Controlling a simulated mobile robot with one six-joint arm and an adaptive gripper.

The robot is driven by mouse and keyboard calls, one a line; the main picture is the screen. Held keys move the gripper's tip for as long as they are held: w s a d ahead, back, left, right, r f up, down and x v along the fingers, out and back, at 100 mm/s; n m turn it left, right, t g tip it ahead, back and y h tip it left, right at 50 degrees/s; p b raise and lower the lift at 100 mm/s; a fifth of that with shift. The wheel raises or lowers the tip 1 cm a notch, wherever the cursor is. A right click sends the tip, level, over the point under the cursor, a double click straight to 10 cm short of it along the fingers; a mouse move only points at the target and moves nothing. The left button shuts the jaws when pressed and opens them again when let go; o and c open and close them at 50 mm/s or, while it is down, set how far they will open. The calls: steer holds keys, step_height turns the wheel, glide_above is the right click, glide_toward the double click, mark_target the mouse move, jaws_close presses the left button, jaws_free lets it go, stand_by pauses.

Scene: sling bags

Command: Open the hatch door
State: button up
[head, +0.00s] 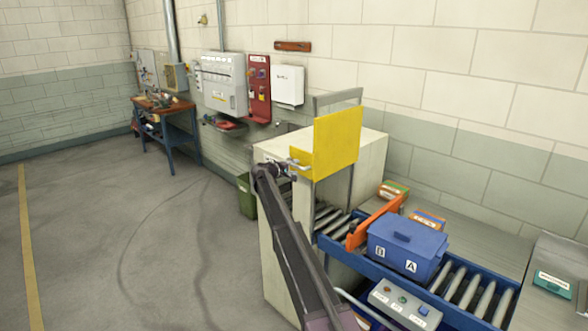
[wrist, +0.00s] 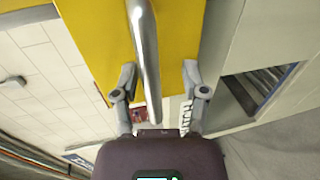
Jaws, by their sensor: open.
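The hatch door is a yellow panel (head: 338,140) upright in a grey frame on a cream housing. The gap below it shows rollers. A silver bar handle (head: 299,164) sticks out at its lower left. In the wrist view the yellow door (wrist: 92,35) fills the top and the handle (wrist: 146,55) runs down between my fingers. My gripper (head: 284,166) is at the handle; in the wrist view my gripper (wrist: 159,72) is open, one finger on each side of the bar, with gaps visible. Whether a finger touches the door is unclear.
A roller conveyor (head: 465,285) runs right from the housing (head: 372,160). On it stand a blue lidded box (head: 405,250) and an orange gate (head: 374,222). A grey button panel (head: 405,303) is in front. Open floor (head: 120,230) lies to the left.

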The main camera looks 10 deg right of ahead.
steer(key=shift+f+b, duration=14.05)
steer(key=shift+f, duration=0.2)
steer(key=p+v, duration=0.3)
steer(key=v, duration=1)
steer(key=s+d+m+g+p, duration=0.1)
steer(key=s+d+p, duration=0.1)
steer(key=s, duration=0.3)
steer(key=shift+s+d+y, duration=0.2)
steer(key=shift+d+y, duration=0.1)
steer(key=shift+d, duration=0.2)
steer(key=s+d+f+m+g+y+p, duration=0.1)
steer(key=s+d+g, duration=0.15)
steer(key=s, duration=0.45)
steer(key=s+d+f+m+g+y+p, duration=0.1)
steer(key=s+d+f+y, duration=0.1)
steer(key=s+d, duration=0.35)
steer(key=s+m+g+y+p, duration=0.1)
steer(key=s+y, duration=0.2)
steer(key=s, duration=0.9)
steer(key=s+f+m+g+y+p, duration=0.1)
steer(key=s+g+y+p, duration=0.1)
steer(key=s, duration=1)
steer(key=s+a+f+m+g+y+p, duration=0.1)
steer(key=s+y, duration=0.3)
steer(key=s, duration=0.8)
steer(key=shift+f+m+g+p, duration=0.25)
steer(key=shift+m+g+p, duration=0.1)
steer(key=shift+m+p, duration=0.2)
